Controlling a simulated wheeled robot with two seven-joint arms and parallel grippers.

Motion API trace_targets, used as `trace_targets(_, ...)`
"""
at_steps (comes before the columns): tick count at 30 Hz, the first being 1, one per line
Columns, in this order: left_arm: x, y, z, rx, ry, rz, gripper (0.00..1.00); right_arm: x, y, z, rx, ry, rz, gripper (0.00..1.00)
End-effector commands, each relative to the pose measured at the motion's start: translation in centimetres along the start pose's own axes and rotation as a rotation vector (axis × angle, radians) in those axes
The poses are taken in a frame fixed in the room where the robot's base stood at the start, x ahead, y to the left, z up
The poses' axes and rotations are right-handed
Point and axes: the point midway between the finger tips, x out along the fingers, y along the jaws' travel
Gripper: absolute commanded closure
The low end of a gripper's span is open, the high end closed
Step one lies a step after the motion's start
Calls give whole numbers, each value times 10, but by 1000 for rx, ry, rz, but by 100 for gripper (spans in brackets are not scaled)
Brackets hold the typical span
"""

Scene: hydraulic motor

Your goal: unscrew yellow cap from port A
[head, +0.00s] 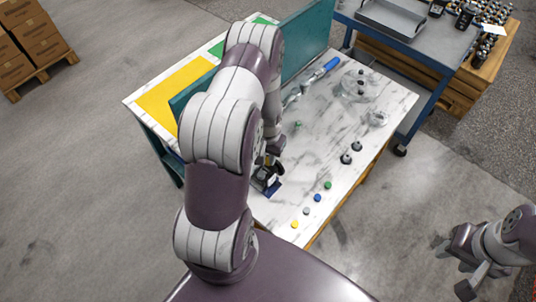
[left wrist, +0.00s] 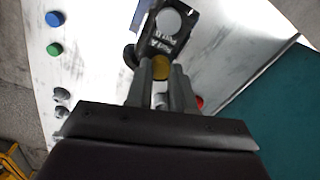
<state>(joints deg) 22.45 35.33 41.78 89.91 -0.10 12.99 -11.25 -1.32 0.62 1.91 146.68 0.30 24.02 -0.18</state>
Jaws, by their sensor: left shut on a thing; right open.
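The dark hydraulic motor (head: 267,180) stands on the marble-topped table, partly hidden behind my left arm in the head view. In the left wrist view the motor (left wrist: 168,38) is just beyond my fingertips. My left gripper (left wrist: 161,75) is shut on the yellow cap (left wrist: 161,67), which touches or sits close against the motor's side. I cannot tell whether its thread is still engaged, and the port's label is not readable. In the head view my left gripper (head: 272,154) is mostly hidden. My right gripper (head: 454,267) is open and empty, over the floor right of the table.
Loose yellow (head: 294,224), grey (head: 306,211), blue (head: 318,198) and green (head: 328,185) caps line the table's front edge. Dark fittings (head: 351,152) and a blue-handled tool (head: 331,64) lie farther back. A teal panel (head: 305,40) bounds the table. A blue cart (head: 400,40) stands behind.

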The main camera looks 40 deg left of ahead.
Motion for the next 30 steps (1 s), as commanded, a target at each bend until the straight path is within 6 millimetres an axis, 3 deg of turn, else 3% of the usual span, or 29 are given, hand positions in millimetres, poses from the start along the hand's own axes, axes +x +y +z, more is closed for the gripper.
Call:
trace_targets(9,0,0,0,-70,0,0,100,0,0,0,0,0,0,57)
trace_targets(15,-1,0,0,-396,0,0,100,-2,0,0,0,0,0,57)
trace_targets(20,-6,0,0,-386,0,0,100,-6,0,-1,0,0,0,57)
trace_targets(30,-42,0,0,-383,0,0,100,-35,0,-4,0,0,0,57)
